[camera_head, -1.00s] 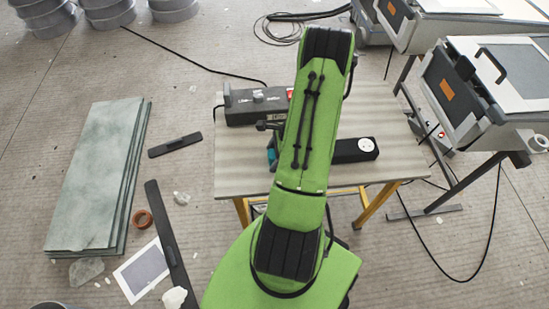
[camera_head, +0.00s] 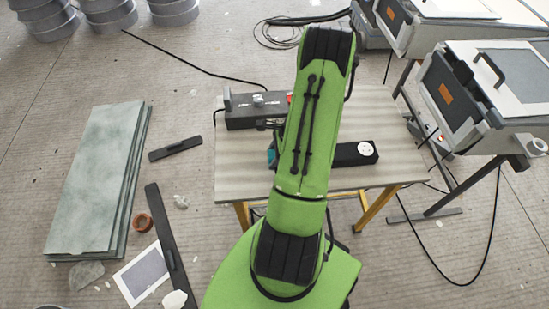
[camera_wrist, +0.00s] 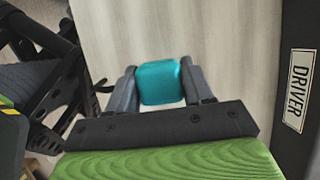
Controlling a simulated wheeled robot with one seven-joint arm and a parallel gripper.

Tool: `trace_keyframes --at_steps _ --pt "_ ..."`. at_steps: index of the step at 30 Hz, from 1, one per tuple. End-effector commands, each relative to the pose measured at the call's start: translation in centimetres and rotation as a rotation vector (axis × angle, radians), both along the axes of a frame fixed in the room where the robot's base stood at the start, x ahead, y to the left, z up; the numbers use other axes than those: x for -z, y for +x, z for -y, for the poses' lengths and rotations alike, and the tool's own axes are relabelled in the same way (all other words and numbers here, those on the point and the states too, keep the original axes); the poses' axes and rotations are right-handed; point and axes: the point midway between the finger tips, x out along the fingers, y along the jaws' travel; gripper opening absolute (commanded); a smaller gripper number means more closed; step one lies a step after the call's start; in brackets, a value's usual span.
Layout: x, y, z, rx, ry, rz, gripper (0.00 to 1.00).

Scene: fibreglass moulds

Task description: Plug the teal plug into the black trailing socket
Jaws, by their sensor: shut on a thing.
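The teal plug (camera_wrist: 159,83) is between the two fingers of my gripper (camera_wrist: 160,78) in the wrist view. My gripper is shut on it. In the head view, only a small part of the teal plug (camera_head: 271,156) shows at the left edge of my green arm, over the table. The black trailing socket (camera_head: 352,154) lies on the table to the right of my arm, its left part hidden by the arm. A round white outlet face shows at its right end. The plug and the socket are apart.
The wooden table (camera_head: 240,175) has bare room at front left and right. Grey machines (camera_head: 490,85) stand to the right.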

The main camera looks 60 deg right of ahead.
Motion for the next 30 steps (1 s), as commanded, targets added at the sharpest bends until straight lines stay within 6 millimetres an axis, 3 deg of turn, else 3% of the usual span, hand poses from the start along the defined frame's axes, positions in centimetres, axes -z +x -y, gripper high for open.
trace_keyframes --at_steps 3,10,25,30 --pt "-3.5 0.1 0.1 -0.001 -0.006 0.004 0.24" --pt "-7.6 0.0 0.1 -0.001 -0.003 0.002 0.24" --pt "-8.0 0.3 -0.1 -0.023 -0.001 0.0 0.24" --pt "-7.3 3.3 -2.2 -0.3 -0.014 -0.004 0.24"
